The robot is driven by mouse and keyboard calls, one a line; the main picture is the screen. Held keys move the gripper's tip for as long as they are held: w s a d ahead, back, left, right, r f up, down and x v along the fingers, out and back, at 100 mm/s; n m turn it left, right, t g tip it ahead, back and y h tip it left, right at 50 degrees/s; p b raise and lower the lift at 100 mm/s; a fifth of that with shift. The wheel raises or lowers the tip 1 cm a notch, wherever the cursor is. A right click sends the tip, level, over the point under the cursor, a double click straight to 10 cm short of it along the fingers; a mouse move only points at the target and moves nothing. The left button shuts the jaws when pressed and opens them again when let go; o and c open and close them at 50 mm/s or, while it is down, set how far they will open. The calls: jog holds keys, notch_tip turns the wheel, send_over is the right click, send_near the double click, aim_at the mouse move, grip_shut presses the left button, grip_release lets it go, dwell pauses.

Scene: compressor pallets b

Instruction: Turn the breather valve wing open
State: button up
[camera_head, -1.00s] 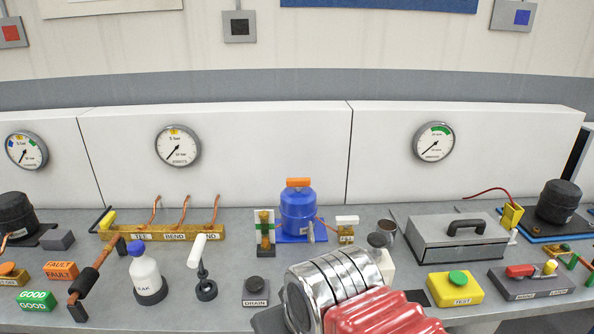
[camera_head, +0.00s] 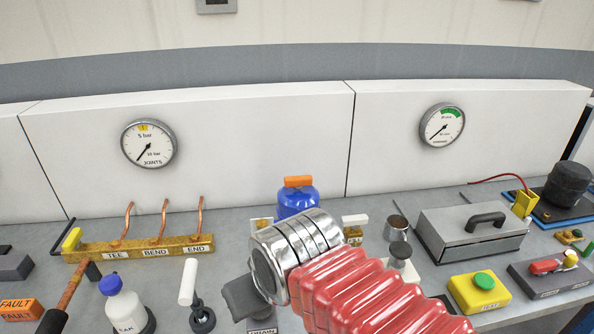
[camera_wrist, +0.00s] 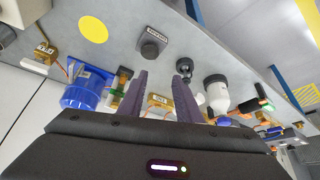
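No label in view reads as the breather valve. A blue vessel (camera_head: 298,203) with an orange bar (camera_head: 298,182) on top stands near the middle of the bench, its lower part hidden by my wrist. A white handle (camera_head: 354,219) sits on a small labelled brass block just right of it. In the wrist view, my gripper (camera_wrist: 163,78) is open and empty, its two dark fingers apart. The blue vessel (camera_wrist: 84,92) lies left of the fingers, and a labelled brass block (camera_wrist: 160,101) shows between them, beyond the gripper. The gripper touches nothing that I can see.
A brass rail (camera_head: 130,250) with copper pipes stands left, and a white bottle (camera_head: 122,308) in front of it. A grey lidded box (camera_head: 470,238) and a yellow button box (camera_head: 480,292) stand right. Panels with gauges close off the back.

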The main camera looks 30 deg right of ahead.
jog(key=shift+a, duration=0.25)
